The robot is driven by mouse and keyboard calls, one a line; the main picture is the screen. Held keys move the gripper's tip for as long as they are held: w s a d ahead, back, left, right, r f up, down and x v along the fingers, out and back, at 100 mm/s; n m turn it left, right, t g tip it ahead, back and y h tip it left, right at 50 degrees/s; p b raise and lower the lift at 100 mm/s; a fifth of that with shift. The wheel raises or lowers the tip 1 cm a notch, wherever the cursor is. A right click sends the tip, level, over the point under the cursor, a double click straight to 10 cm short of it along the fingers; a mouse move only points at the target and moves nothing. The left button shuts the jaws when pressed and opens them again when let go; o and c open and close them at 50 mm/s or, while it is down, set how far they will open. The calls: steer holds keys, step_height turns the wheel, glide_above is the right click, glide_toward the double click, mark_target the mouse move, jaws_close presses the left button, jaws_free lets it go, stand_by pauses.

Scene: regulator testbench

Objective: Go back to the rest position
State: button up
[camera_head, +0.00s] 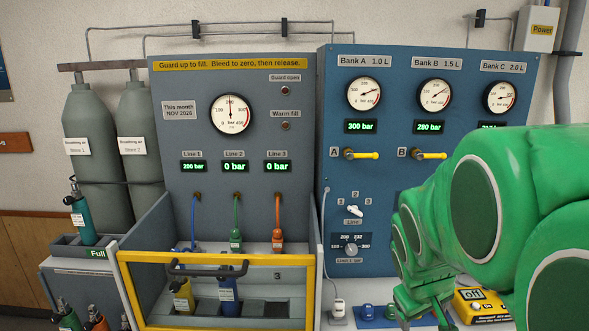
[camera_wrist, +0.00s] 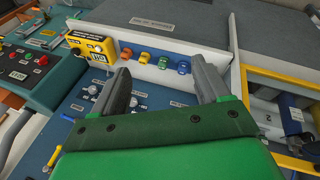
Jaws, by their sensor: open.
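My green gripper shows in the wrist view (camera_wrist: 160,66). Its two dark grey fingers are wide apart, with nothing between them. In the head view my green arm fills the lower right, in front of the blue bank panel (camera_head: 390,200), and hides part of it. Its lower end reaches the bottom edge of the picture, so the fingertips are not clear there. In the wrist view a row of small coloured fittings (camera_wrist: 145,58) lies beyond the fingers, on a bench strip. I cannot tell how far above it the fingers are.
A yellow guard frame (camera_head: 215,258) stands around the bay holding a yellow cylinder (camera_head: 183,297) and a blue cylinder (camera_head: 229,291). A teal cylinder (camera_head: 80,217) stands at left on the "Full" rack (camera_head: 70,246). A yellow meter (camera_head: 483,306) sits right of my arm's lower end.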

steer(key=s+a+m+g+y, duration=0.1)
steer(key=s+a, duration=0.4)
steer(key=s, duration=0.6)
steer(key=s+a+m+g+y, duration=0.2)
steer(key=s+a+g, duration=0.2)
steer(key=s, duration=0.7)
steer(key=shift+s+a+f, duration=0.25)
steer(key=shift+a+f, duration=0.1)
steer(key=shift+f, duration=0.05)
